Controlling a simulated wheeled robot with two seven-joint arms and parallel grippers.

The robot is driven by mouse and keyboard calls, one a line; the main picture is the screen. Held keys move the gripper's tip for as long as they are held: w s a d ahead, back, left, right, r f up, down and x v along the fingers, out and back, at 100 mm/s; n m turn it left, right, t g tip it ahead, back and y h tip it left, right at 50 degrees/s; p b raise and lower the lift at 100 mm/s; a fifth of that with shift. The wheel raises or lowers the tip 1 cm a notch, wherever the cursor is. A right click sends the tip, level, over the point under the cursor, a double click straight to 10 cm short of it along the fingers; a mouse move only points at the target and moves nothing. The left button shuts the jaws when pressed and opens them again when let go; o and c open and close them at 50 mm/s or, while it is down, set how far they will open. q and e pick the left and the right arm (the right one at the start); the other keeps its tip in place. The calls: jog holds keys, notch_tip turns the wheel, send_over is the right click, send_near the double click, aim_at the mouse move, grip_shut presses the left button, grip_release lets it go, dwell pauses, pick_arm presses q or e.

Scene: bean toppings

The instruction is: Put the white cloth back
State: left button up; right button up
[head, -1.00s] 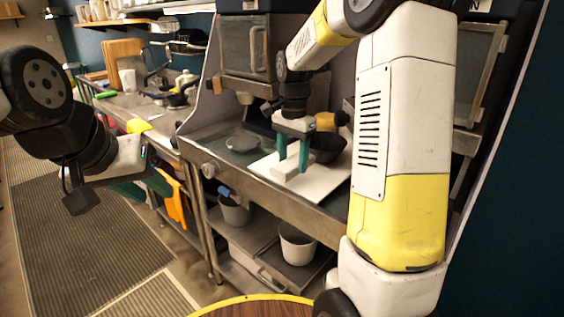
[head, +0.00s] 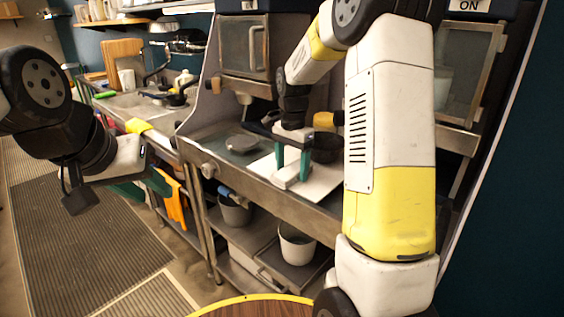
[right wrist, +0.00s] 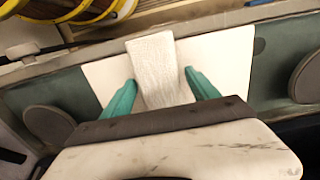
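The white cloth (right wrist: 157,72) is a folded, textured strip lying on a white board (right wrist: 225,60). In the head view the cloth (head: 287,177) shows under my right gripper (head: 292,163), on the white board (head: 322,182) on the steel counter. In the right wrist view my right gripper (right wrist: 160,82) has its teal fingers apart, one on each side of the cloth, with narrow gaps visible. My left gripper (head: 150,180) hangs at the left, away from the counter; its fingers are partly hidden and it appears to hold nothing.
A dark bowl (head: 326,148) and a yellow item (head: 324,119) stand behind the board. A grey round lid (head: 242,143) lies left of it. Buckets (head: 297,243) stand on the shelf below. A round table edge (head: 255,299) is at the front. A sink counter (head: 120,106) is at the left.

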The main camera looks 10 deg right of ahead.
aim_at(292, 168)
dwell(0.3)
notch_tip(292, 168, up, 11)
jog(key=s+r+n+t+y, duration=0.1)
jog(key=s+r+n+t, duration=0.35)
jog(key=s, duration=0.65)
jog(key=s+a+f+n+t+y, duration=0.1)
jog(key=s+n, duration=0.5)
jog(key=s, duration=0.7)
jog(key=shift+a+f+t, duration=0.35)
jog(key=shift+a+f, duration=0.2)
jog(key=shift+f, duration=0.1)
jog(key=shift+s+n, duration=0.1)
jog(key=shift+n, duration=0.15)
